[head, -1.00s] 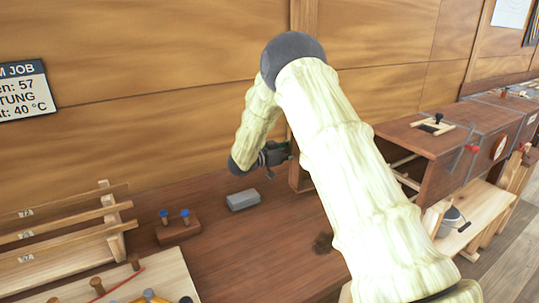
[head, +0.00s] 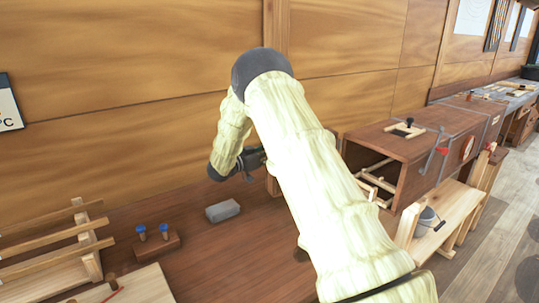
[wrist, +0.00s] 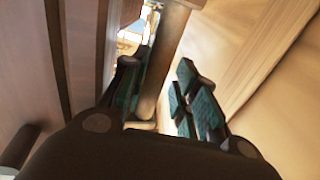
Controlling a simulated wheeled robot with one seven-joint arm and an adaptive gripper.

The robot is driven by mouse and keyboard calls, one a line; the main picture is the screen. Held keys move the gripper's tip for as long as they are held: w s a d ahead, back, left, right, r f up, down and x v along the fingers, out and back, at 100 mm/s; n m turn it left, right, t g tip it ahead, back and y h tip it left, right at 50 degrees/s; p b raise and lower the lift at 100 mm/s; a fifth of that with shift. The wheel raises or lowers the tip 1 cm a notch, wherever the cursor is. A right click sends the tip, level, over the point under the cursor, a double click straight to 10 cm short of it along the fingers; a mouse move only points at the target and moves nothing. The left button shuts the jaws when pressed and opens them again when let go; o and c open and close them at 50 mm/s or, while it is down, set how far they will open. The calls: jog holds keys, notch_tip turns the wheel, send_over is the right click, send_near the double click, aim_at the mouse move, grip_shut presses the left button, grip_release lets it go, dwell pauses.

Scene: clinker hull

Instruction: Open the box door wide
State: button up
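The brown wooden box (head: 405,150) stands on the bench right of my arm. My gripper (head: 254,160) is beside that edge, above the bench. In the wrist view, its teal-padded fingers (wrist: 158,95) are apart, with a smooth upright bar (wrist: 166,60), apparently the door handle, between them. A gap shows between bar and right finger; contact on the left is unclear.
A grey block (head: 222,210) lies on the bench below my gripper. A wooden block with two blue-topped pegs (head: 157,243) and a slatted rack (head: 60,245) stand to the left. The panelled wall (head: 150,80) is close behind. A grey bucket (head: 426,220) is at right.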

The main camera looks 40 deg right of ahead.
jog(key=shift+s+d, duration=0.3)
jog(key=shift+d, duration=0.05)
jog(key=shift+w+a, duration=0.2)
jog(key=shift+a, duration=0.4)
jog(key=a, duration=1)
jog(key=shift+w+a, duration=0.35)
jog(key=shift+a, duration=0.05)
